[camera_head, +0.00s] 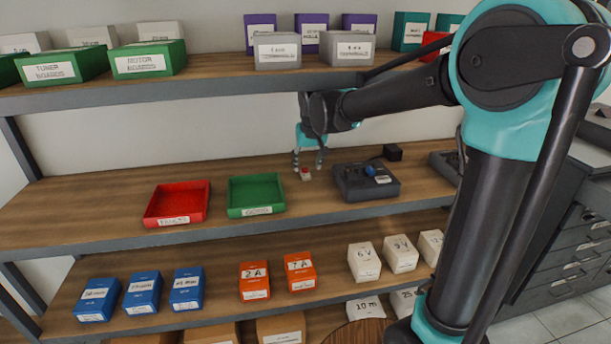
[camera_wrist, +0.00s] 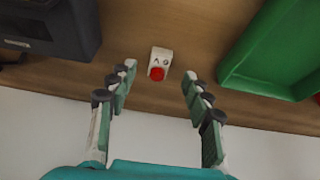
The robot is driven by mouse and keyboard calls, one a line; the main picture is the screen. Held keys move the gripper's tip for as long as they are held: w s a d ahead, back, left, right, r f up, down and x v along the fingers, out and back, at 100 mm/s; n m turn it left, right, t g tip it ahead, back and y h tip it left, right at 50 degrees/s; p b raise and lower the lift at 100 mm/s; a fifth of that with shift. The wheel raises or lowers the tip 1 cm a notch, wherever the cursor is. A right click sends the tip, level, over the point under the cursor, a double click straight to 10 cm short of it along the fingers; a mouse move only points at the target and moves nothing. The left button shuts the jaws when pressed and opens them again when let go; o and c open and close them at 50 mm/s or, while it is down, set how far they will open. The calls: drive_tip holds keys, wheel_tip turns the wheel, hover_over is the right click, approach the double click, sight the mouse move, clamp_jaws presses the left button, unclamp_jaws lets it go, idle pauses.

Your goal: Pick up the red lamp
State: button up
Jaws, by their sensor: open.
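The red lamp (camera_wrist: 157,73) is a small white block with a red round end, lying on the wooden middle shelf. In the head view the lamp (camera_head: 305,174) shows just below my gripper's fingertips. My gripper (camera_head: 308,168) is open and points down at the shelf. In the wrist view the open fingers (camera_wrist: 158,78) stand on either side of the lamp with gaps between. Nothing is held between them.
A green tray (camera_head: 284,198) and a red tray (camera_head: 147,216) stand left of the lamp. A dark device (camera_head: 350,191) with a blue knob stands close on its right.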

sight(306, 174)
drive_tip(key=x, duration=0.4)
drive_tip(key=shift+f, duration=0.2)
drive_tip(key=c, duration=1.1)
drive_tip(key=shift+r, duration=0.15)
